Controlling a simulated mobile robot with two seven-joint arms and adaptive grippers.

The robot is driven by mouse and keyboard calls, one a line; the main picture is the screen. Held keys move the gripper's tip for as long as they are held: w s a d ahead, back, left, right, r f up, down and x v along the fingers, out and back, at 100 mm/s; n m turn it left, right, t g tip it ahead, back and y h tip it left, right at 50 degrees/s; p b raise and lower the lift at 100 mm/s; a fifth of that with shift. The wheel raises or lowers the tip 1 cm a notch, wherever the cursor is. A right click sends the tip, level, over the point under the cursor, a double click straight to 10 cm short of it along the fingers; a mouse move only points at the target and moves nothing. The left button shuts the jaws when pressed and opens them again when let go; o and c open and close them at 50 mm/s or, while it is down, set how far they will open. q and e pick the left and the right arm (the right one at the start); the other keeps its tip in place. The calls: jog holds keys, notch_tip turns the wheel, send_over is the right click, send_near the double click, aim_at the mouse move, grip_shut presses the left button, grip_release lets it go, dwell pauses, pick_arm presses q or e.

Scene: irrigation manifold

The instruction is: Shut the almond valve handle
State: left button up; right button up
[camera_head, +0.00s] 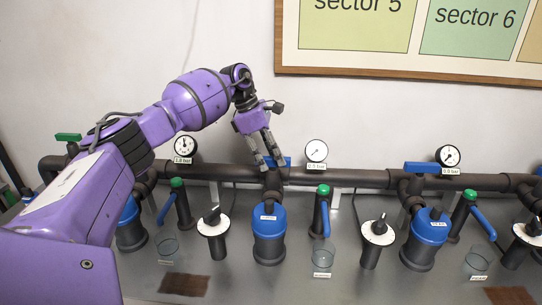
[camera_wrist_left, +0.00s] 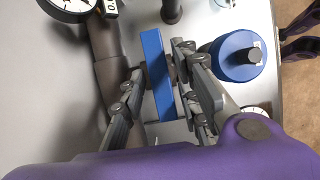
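A blue valve handle (camera_head: 284,161) sits on the dark horizontal pipe behind the middle blue-capped filter (camera_head: 268,222). The lettering on its label is too small for me to read, so I cannot confirm that it is the almond one. My left gripper (camera_head: 267,165) reaches down to this handle. In the left wrist view the blue handle (camera_wrist_left: 157,75) lies between the two fingers of the left gripper (camera_wrist_left: 158,72). The fingers are apart, one on each side, with the right one very close to it. Firm contact does not show. My right gripper is in neither view.
Another blue handle (camera_head: 421,168) is on the pipe at right, and a green handle (camera_head: 68,137) at far left. Gauges (camera_head: 316,151) stand above the pipe. Green-topped taps (camera_head: 322,191), black-knobbed posts (camera_head: 213,222) and clear cups (camera_head: 322,254) crowd the grey bench in front.

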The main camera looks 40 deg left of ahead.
pick_arm(q)
jog(key=shift+r, duration=0.1)
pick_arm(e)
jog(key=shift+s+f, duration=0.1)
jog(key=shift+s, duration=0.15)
pick_arm(q)
jog(key=v, duration=1.2)
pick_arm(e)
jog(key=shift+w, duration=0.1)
pick_arm(q)
notch_tip(320, 180, up, 3)
jog(key=p, duration=0.3)
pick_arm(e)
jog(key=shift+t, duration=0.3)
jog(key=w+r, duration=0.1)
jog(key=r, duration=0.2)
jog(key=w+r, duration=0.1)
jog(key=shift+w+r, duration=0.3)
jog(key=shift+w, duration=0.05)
pick_arm(q)
jog(key=shift+s, duration=0.1)
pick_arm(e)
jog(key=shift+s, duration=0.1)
